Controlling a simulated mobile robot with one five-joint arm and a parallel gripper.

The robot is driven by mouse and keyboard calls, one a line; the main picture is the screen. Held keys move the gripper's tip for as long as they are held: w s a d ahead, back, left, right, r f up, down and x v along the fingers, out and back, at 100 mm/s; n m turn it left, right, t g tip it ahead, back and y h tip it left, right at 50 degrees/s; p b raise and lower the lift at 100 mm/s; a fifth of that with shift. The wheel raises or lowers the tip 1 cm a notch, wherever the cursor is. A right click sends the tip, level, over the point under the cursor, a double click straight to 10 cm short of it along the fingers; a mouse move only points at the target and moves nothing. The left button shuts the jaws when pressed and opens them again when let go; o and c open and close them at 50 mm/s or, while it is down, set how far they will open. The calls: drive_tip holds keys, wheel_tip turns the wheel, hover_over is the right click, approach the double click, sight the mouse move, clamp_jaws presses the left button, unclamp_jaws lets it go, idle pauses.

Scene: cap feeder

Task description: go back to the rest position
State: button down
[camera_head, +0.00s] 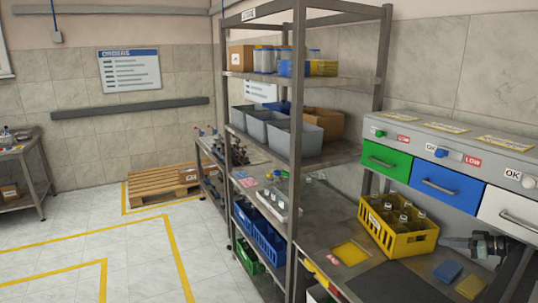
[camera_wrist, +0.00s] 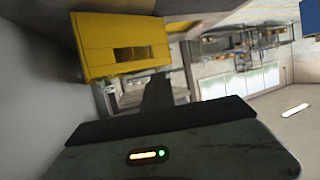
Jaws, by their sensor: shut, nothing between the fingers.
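My gripper (camera_head: 450,242) is at the right of the head view, low over the metal bench and just right of the yellow crate (camera_head: 408,248). It points left, and its fingers are together with nothing between them. The closed fingers also show in the wrist view (camera_wrist: 157,93). The yellow crate holds several bottles. In the wrist view a yellow wall with a handle slot, apparently the crate (camera_wrist: 97,57), is close to the fingers, at upper left. I cannot tell whether they touch.
Above the bench hang a green drawer (camera_head: 386,165), a blue drawer (camera_head: 447,188) and a white drawer (camera_head: 510,210), all shut. A blue block (camera_head: 447,271) and a yellow block (camera_head: 470,287) lie below my gripper. A shelf rack post (camera_head: 297,150) stands left. Floor beyond is open.

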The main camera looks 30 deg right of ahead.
drive_tip(key=w+a+n+g+y, duration=0.1)
drive_tip(key=w+a+n+y, duration=0.1)
drive_tip(key=w+a, duration=0.8)
drive_tip(key=w+a+n+g+y, duration=0.2)
drive_tip(key=w+a, duration=0.5)
drive_tip(key=w, duration=0.7)
drive_tip(key=w+a+f+n+g+y, duration=0.1)
drive_tip(key=w+a+f+n+g, duration=0.1)
drive_tip(key=w+a, duration=0.8)
drive_tip(key=w+a+f+n+g+y, duration=0.1)
drive_tip(key=w+a+f+g, duration=0.15)
drive_tip(key=a, duration=1.35)
drive_tip(key=s+a+f+n+g+h, duration=0.1)
drive_tip(key=a+f+g, duration=0.2)
drive_tip(key=a, duration=1.3)
drive_tip(key=s+a+f+g+h, duration=0.2)
drive_tip(key=a+f+g, duration=0.1)
drive_tip(key=a, duration=1.3)
drive_tip(key=s+a+f+m+h, duration=0.2)
drive_tip(key=s+a+f, duration=0.1)
drive_tip(key=s+a, duration=0.3)
drive_tip(key=s+d+f+m+h, duration=0.2)
drive_tip(key=s+d+m+h, duration=0.2)
drive_tip(key=m, duration=0.5)
drive_tip(key=shift+s+d+f+m+h, duration=0.2)
drive_tip(key=shift+s+m+h, duration=0.2)
drive_tip(key=shift+s+h, duration=0.25)
